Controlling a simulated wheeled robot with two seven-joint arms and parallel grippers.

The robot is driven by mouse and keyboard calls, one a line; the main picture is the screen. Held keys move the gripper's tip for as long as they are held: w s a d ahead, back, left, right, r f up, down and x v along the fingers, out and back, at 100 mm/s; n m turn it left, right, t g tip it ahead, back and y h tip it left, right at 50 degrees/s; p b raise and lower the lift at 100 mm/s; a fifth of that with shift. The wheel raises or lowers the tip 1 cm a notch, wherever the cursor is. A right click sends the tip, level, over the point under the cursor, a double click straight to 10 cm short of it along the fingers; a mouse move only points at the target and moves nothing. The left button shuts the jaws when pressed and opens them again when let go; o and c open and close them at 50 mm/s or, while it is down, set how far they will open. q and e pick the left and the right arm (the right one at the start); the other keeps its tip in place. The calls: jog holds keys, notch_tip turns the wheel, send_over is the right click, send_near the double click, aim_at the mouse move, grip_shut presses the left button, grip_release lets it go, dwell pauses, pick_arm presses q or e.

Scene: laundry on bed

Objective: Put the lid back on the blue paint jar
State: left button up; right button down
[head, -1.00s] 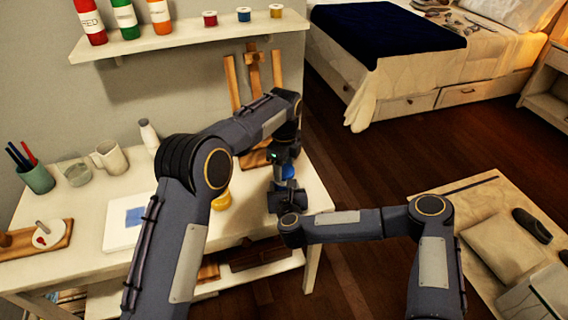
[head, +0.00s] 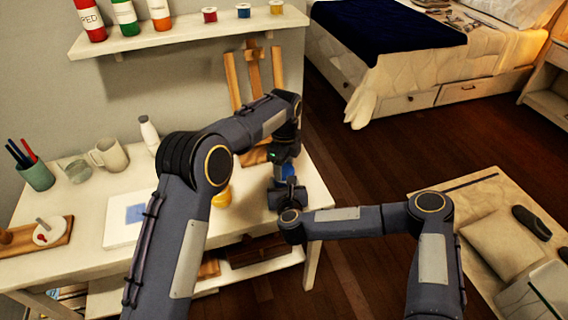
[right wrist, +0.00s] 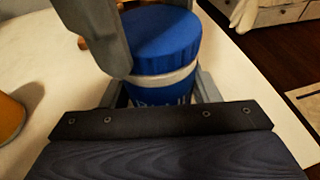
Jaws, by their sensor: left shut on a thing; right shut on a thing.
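The blue paint jar (right wrist: 162,98) stands upright in the right wrist view, with a pale band near its top and lettering partly hidden below. The blue lid (right wrist: 160,38) is directly above the band, in line with the jar; I cannot tell whether it is fully seated. My right gripper (head: 287,196) is shut on the jar, with its fingers on both sides. My left gripper (head: 284,162) comes from above and is shut on the lid; its grey finger covers the lid's left side in the right wrist view. In the head view, blue (head: 286,172) shows between the grippers.
A yellow jar (head: 222,197) stands on the white table (head: 70,262), left of the grippers. A mug (head: 109,156), white bottle (head: 149,135), pen cup (head: 38,177) and wooden easel (head: 233,82) are farther back. A shelf (head: 190,38) with paints hangs above.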

pick_arm(q)
jog(key=m, duration=1.7)
jog(key=o, duration=1)
jog(key=shift+c, duration=0.2)
